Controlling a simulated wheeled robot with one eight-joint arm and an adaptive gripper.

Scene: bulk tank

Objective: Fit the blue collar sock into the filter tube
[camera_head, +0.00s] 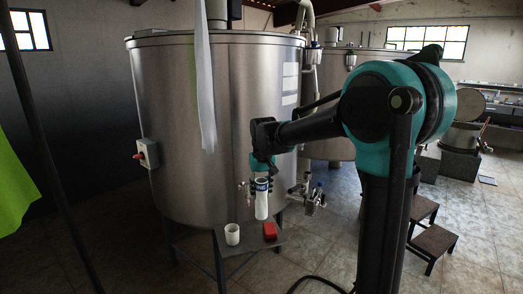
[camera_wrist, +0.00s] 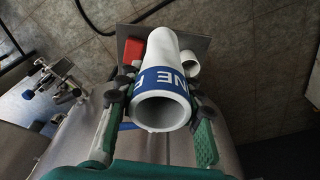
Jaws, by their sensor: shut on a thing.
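The blue collar sock (camera_head: 261,207) is a white tube with a blue lettered band near its upper end. My gripper (camera_head: 262,180) is shut on it at the band, holding it roughly upright in front of the tank. In the wrist view, the fingers of my gripper (camera_wrist: 163,88) close on both sides of the sock (camera_wrist: 172,50), and its open round end faces the camera. A short white open cylinder (camera_head: 232,234) stands on a small shelf below; it also shows in the wrist view (camera_wrist: 190,65). I cannot tell whether it is the filter tube.
The grey shelf (camera_head: 262,246) also carries a red block (camera_head: 269,231), right of the white cylinder. A big steel tank (camera_head: 180,120) stands behind, with valve fittings (camera_head: 308,195) right of the sock. A white strip (camera_head: 205,80) hangs before the tank. Dark steps (camera_head: 433,242) stand right.

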